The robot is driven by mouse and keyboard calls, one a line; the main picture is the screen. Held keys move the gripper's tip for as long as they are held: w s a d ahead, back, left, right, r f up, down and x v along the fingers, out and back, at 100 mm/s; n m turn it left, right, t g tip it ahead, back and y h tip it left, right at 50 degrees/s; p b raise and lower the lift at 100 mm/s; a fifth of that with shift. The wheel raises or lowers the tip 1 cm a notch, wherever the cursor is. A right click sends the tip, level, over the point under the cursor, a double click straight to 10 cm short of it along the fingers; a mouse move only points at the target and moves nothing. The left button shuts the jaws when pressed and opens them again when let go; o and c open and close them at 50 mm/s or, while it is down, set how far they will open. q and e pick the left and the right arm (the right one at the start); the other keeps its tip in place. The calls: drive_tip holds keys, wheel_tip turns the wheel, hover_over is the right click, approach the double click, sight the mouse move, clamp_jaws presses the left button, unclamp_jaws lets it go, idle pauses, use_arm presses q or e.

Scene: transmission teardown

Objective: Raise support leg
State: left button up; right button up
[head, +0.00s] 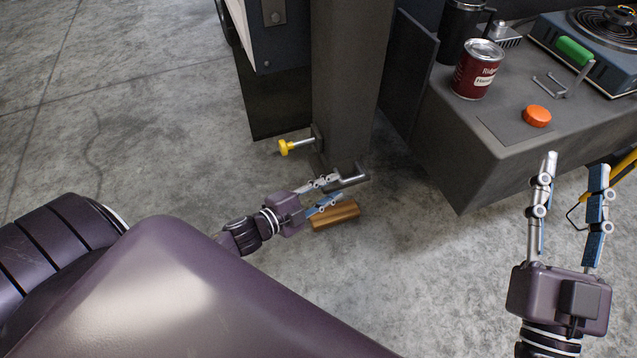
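The support leg (345,80) is a dark grey upright post in the upper middle. A pin with a yellow knob (285,147) sticks out to the left near its lower end. A grey metal bar-like piece (351,177) shows at the leg's foot. My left gripper (337,189) is low beside the foot, its fingers apart. Its upper finger overlaps or touches the metal piece; I cannot tell which. The leg's bottom end is partly hidden. My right gripper (576,163) is open and empty at the right, in front of the bench.
A wooden block (335,216) lies on the floor just under my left gripper. A grey bench (455,130) at the right bears a red can (478,70), an orange button (537,116) and a hot plate (600,45). The concrete floor (120,110) at left is clear.

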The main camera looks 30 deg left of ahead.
use_arm(q)
drive_tip(key=shift+v, duration=2.35)
